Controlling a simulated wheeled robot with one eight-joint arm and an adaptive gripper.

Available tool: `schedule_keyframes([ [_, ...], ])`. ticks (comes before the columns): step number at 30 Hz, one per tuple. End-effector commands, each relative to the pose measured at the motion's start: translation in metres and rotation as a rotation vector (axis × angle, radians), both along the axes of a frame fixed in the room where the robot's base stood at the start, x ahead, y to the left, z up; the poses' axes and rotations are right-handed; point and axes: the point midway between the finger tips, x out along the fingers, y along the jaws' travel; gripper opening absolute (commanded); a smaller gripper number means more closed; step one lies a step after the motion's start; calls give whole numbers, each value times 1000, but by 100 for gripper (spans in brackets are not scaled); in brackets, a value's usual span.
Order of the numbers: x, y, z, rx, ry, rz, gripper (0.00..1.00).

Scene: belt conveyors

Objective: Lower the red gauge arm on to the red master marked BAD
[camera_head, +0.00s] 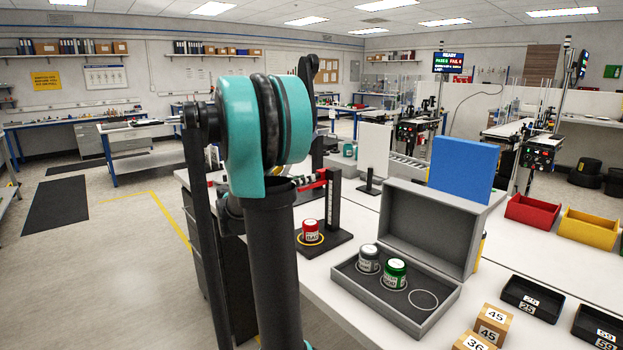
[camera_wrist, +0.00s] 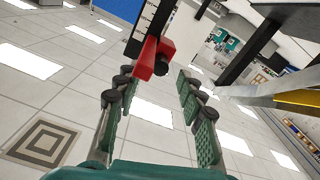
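The gauge is a black upright column (camera_head: 333,200) with white scale marks on a black base (camera_head: 325,247). The red gauge arm (camera_head: 312,187) juts from the column, above the red master (camera_head: 311,228). This master stands upright in a yellow ring on the base; its label is too small to read. In the wrist view, the red arm (camera_wrist: 146,60) with its black knob lies just beyond my gripper (camera_wrist: 155,88). The fingers are spread apart with nothing between them. In the head view my own arm hides most of the gripper.
An open grey case (camera_head: 449,226) stands right of the gauge, holding a grey master (camera_head: 369,259) and a green master (camera_head: 395,273) beside an empty ring. A white panel (camera_head: 374,147) stands behind. Numbered wooden blocks (camera_head: 493,323) and black trays (camera_head: 532,299) are at front right.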

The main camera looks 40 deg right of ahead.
Motion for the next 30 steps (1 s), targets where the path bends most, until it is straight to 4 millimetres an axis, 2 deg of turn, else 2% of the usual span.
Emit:
schedule_keyframes([
  [3, 1, -19, 0, 0, 0, -2, 39],
  [9, 3, -36, 0, 0, 0, 0, 39],
  [20, 3, -40, 0, 0, 0, 1, 38],
  [27, 3, -39, 0, 0, 0, 1, 8],
  [29, 3, -39, 0, 0, 0, 1, 1],
  [30, 3, -39, 0, 0, 0, 1, 0],
])
